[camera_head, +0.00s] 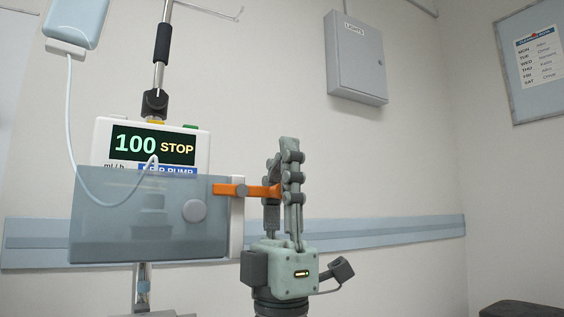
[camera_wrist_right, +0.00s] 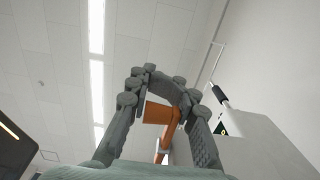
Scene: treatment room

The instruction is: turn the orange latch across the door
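The orange latch (camera_head: 228,190) lies level at the right edge of the translucent grey-blue door (camera_head: 120,225), on a round pivot by the white upright strip (camera_head: 236,240). Its left end overlaps the door's edge and its right end reaches out to my right gripper (camera_head: 281,160). My right gripper points up, its fingers on either side of the latch's wide end. In the right wrist view, that orange end (camera_wrist_right: 160,113) sits between the parted, inward-bent fingers (camera_wrist_right: 163,76). Firm contact cannot be made out. My left gripper is not in view.
The pump (camera_head: 150,145) reading "100 STOP" is behind the door, with a pole above. A thin tube runs from the fluid bag (camera_head: 76,22) to it. A blue wall rail (camera_head: 400,230) runs behind. A grey lights box (camera_head: 356,58) hangs higher up. Space right of my gripper is free.

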